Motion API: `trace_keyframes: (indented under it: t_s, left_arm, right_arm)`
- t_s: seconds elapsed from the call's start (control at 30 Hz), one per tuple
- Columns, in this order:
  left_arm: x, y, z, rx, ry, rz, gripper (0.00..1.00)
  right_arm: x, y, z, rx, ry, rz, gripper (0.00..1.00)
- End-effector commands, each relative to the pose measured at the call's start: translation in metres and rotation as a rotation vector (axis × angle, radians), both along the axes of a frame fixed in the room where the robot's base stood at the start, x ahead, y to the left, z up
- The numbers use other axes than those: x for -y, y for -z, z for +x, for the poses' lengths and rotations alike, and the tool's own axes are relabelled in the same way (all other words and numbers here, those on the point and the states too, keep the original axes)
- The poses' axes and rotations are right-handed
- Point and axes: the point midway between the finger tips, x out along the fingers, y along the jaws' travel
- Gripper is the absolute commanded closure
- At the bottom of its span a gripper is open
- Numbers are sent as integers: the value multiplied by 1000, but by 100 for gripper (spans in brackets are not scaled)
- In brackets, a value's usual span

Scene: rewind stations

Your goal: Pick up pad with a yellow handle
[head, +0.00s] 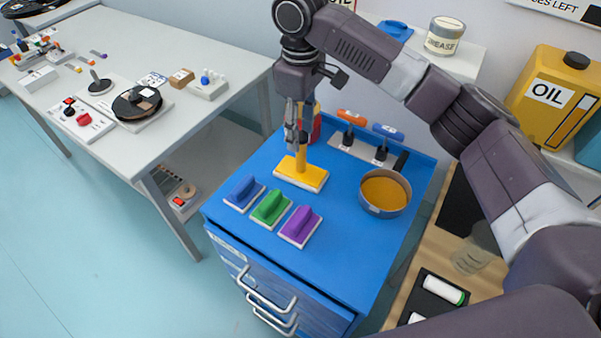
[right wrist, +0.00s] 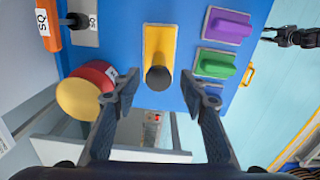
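The pad with a yellow handle (head: 301,176) lies on the blue cabinet top (head: 345,245). Its tall yellow handle stands upright. In the right wrist view the pad (right wrist: 159,42) sits ahead, and the handle's dark round end (right wrist: 159,78) points at the camera. My right gripper (head: 296,128) is over the handle, pointing down. In the right wrist view its fingers (right wrist: 160,94) are open, one on either side of the handle's line, with gaps on both sides. A dark jointed part (right wrist: 292,37), perhaps my left gripper, shows at the right edge, its state unclear.
Blue (head: 243,194), green (head: 271,208) and purple (head: 300,226) pads lie in a row nearer the front. A round tin (head: 384,193) stands right. Behind are a red container (right wrist: 95,78) and a rack with orange (head: 351,117) and blue (head: 387,132) handled tools.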

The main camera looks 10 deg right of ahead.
Motion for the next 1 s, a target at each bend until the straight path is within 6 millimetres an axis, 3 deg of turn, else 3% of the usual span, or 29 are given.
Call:
trace_keyframes:
  t_s: [0.37,0.6,0.9,1.0]
  left_arm:
    - [1,-14,8,11,0,-1,73]
    - [1,-25,8,11,0,-1,73]
    - [1,-24,6,9,0,-1,73]
    - [1,-24,6,9,0,-1,73]
  right_arm:
    - [0,37,2,-3,1,-2,60]
    - [0,72,5,-3,0,-2,60]
    - [0,79,5,1,0,-1,60]
    - [0,79,5,1,0,-1,70]
